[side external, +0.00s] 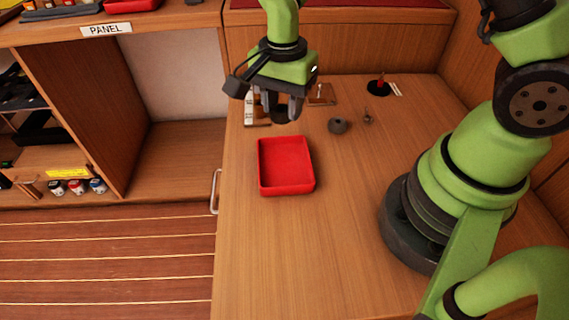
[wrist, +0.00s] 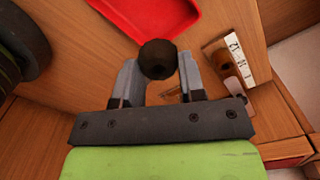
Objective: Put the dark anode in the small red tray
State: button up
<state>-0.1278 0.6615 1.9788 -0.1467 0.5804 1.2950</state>
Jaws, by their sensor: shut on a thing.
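My gripper (side external: 279,104) is shut on a dark, rounded anode (wrist: 157,57), held between the two grey fingers of my gripper (wrist: 158,74) in the wrist view. In the side view the anode is partly hidden by the fingers. The small red tray (side external: 286,166) lies empty on the wooden counter, just in front of my gripper and below it. The near part of the tray also shows at the top of the wrist view (wrist: 150,12). The held anode is apart from the tray and appears to be above the counter.
A grey rounded piece (side external: 338,126) and a small metal fitting (side external: 368,117) lie right of my gripper. A labelled block (wrist: 236,62) stands close by. A black disc with a red piece (side external: 378,88) sits farther back. The counter in front of the tray is clear.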

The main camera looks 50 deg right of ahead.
jog(key=s+a+n, duration=0.2)
send_over(285, 165)
notch_tip(285, 165, down, 5)
jog(key=shift+s+r, duration=0.1)
jog(key=shift+f, duration=2.55)
jog(key=shift+f, duration=0.2)
jog(key=o, duration=0.7)
jog(key=shift+r, duration=0.1)
